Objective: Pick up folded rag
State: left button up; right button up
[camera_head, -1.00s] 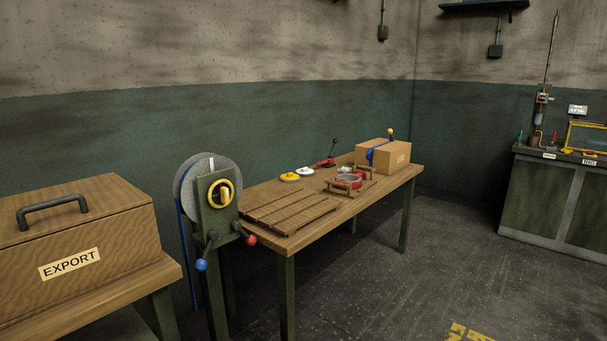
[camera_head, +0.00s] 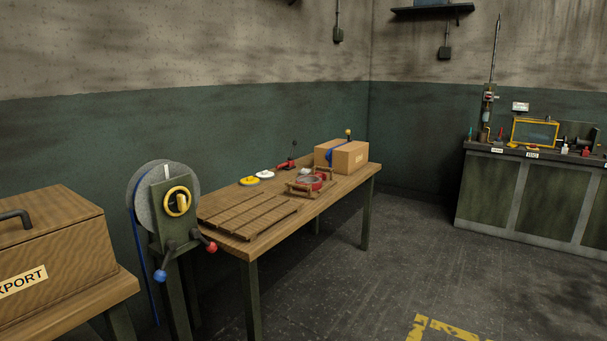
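I cannot make out a folded rag for sure in the head view. A small whitish item (camera_head: 305,171) lies on the wooden workbench (camera_head: 262,243), beside a red ring-shaped part in a wooden cradle (camera_head: 312,184); it is too small to tell what it is. Neither of my grippers shows in the view.
A strapping reel stand (camera_head: 171,206) with blue and red knobs stands at the bench's left end. An EXPORT crate (camera_head: 60,240) sits on a table at the left. A cardboard box (camera_head: 348,157) is at the bench's far end. A dark cabinet counter (camera_head: 490,192) stands at the right. The floor between is clear.

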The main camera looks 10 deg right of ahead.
aim_at(305, 172)
jog(key=z, duration=0.55)
jog(key=k, duration=0.95)
jog(key=z, duration=1.25)
jog(key=i, duration=2.3)
jog(key=u, duration=0.25)
jog(key=i, duration=2.3)
jog(key=u, duration=0.55)
jog(key=i, duration=2.3)
jog(key=u, duration=1.7)
jog(key=i, duration=1.05)
jog(key=u, duration=1.25)
